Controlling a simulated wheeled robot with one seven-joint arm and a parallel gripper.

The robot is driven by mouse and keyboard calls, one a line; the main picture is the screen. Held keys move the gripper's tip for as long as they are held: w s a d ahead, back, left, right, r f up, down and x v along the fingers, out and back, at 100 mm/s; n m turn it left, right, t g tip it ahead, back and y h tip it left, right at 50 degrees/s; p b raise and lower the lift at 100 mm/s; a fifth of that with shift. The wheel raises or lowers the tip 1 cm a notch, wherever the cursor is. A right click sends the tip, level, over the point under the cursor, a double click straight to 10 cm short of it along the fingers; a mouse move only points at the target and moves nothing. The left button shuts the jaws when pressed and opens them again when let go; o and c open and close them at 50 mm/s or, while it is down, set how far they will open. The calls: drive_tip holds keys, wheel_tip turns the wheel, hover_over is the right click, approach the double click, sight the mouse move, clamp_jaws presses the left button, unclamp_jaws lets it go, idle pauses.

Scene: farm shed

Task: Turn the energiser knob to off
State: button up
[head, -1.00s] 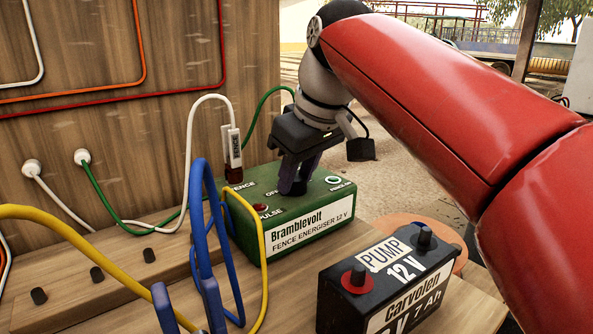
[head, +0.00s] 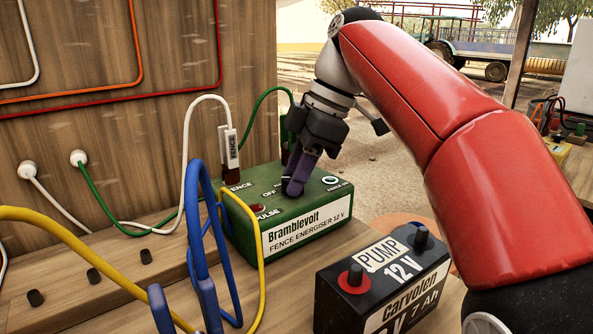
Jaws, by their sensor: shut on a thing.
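The green Bramblevolt fence energiser (head: 308,229) stands on the wooden bench.
A black pump battery (head: 385,282) stands in front, below my arm. Blue (head: 201,240) and yellow (head: 85,265) cables loop up close at the left of the energiser. A white fence plug (head: 230,150) rises at its back left corner, near my gripper.

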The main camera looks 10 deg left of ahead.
drive_tip(key=shift+w+n+g, duration=0.1)
drive_tip(key=shift+n+g, duration=0.3)
drive_tip(key=shift+n, duration=0.6)
drive_tip(key=o, duration=1)
